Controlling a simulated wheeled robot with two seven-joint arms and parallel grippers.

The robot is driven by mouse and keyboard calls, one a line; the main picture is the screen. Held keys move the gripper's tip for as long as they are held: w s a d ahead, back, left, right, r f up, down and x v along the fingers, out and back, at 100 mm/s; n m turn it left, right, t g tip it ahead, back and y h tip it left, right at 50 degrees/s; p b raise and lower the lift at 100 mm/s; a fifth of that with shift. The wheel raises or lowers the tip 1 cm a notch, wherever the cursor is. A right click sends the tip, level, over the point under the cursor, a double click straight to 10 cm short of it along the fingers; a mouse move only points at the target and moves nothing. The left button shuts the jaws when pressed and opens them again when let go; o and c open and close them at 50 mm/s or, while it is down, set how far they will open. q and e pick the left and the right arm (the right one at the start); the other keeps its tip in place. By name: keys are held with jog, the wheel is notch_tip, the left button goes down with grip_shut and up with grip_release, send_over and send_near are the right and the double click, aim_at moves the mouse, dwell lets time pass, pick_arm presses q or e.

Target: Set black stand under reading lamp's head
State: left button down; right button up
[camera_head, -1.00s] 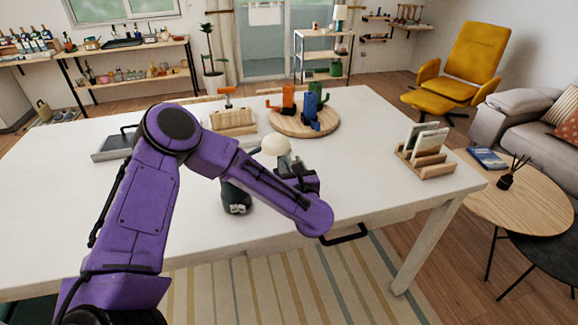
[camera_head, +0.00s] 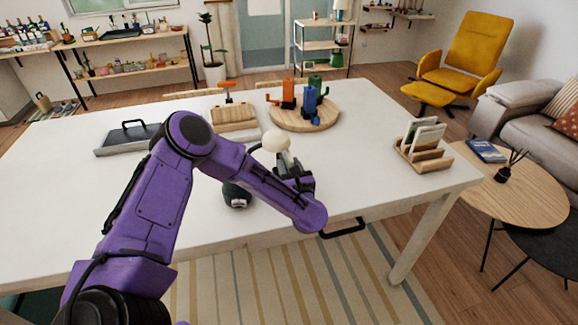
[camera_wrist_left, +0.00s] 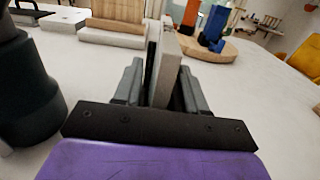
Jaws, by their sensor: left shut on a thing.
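The reading lamp has a cream rounded head (camera_head: 276,141) and a dark base (camera_head: 236,196) on the white table, partly hidden by my left arm. Its dark base also fills the left edge of the left wrist view (camera_wrist_left: 28,90). My left gripper (camera_head: 290,168) is close to the right of the lamp, just below its head in the picture. In the left wrist view the gripper (camera_wrist_left: 155,88) is shut on an upright flat slab, probably the black stand (camera_wrist_left: 165,62), dark on its left and paler grey on its right. My right gripper is out of view.
A round wooden board (camera_head: 330,118) with colourful cactus-like pieces stands behind. A grey tray (camera_head: 112,142) and a wooden block (camera_head: 236,117) are at the back left. A wooden holder (camera_head: 430,157) stands at the right. Table between holder and gripper is clear.

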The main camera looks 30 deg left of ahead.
pick_arm(q)
jog(key=c, duration=0.6)
grip_release()
jog(key=b+v, duration=0.4)
jog(key=v, duration=0.7)
jog(key=shift+s+d+b, duration=0.1)
jog(key=shift+d+b, duration=0.1)
jog(key=shift+b, duration=0.15)
jog(key=shift+s+d+r, duration=0.1)
jog(key=shift+s+d, duration=0.1)
jog(key=shift+s, duration=0.1)
